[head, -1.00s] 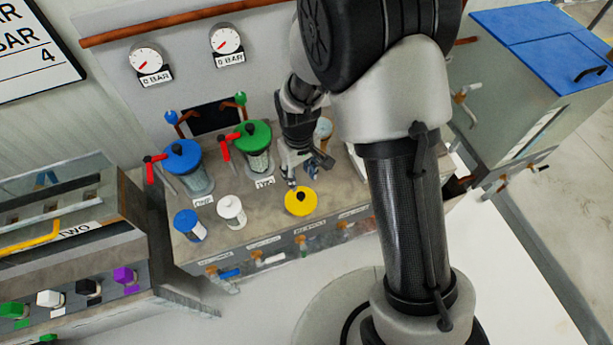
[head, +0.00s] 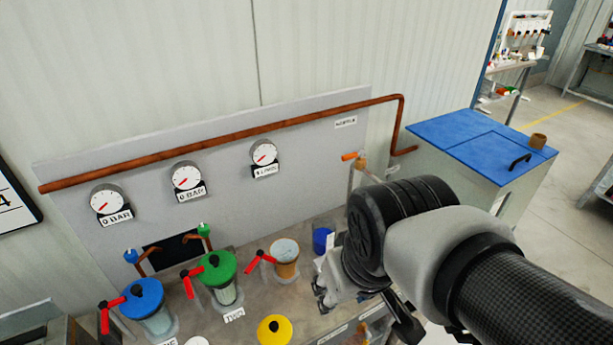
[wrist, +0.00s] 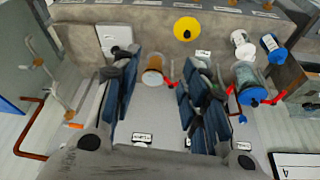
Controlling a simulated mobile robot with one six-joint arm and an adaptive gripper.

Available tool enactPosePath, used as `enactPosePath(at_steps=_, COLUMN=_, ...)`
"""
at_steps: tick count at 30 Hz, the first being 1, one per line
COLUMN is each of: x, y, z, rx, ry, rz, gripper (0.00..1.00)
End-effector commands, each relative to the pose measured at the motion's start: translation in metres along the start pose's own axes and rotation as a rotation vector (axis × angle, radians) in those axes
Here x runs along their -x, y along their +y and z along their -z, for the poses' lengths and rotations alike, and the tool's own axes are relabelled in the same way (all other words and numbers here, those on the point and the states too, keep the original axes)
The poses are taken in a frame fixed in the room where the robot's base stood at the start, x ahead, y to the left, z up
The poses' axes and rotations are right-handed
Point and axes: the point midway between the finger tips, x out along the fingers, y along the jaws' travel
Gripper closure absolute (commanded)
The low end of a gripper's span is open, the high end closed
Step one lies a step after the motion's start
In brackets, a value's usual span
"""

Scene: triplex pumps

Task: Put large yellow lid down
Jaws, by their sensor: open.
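The large yellow lid (head: 275,331), round with a black knob, lies flat on the bench top near its front edge, at the bottom of the head view. It also shows at the top of the wrist view (wrist: 187,28), beyond my fingertips and apart from them. My gripper (wrist: 160,62) is open and empty. In the head view my wrist is right of the lid, and the fingers are partly hidden.
The lidless cylinder (head: 284,258) stands behind the lid. Green-lidded (head: 217,268) and blue-lidded (head: 142,298) cylinders with red handles stand to its left. Gauges and a copper pipe (head: 230,137) line the back panel.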

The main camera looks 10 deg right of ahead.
Motion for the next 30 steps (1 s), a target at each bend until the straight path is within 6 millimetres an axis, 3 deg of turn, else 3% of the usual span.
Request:
enactPosePath(at_steps=3, x=0.018, y=0.006, z=-0.024, rx=-0.054, ry=0.047, rz=-0.013, gripper=0.60)
enactPosePath(at_steps=7, x=0.025, y=0.009, z=-0.038, rx=-0.083, ry=0.067, rz=-0.019, gripper=0.60)
enactPosePath(at_steps=17, x=0.026, y=0.009, z=-0.042, rx=-0.090, ry=0.072, rz=-0.021, gripper=0.60)
enactPosePath(at_steps=23, x=0.007, y=0.009, z=-0.048, rx=-0.090, ry=0.072, rz=-0.020, gripper=0.60)
enactPosePath(at_steps=30, x=0.010, y=0.009, z=-0.047, rx=-0.089, ry=0.072, rz=-0.020, gripper=0.60)
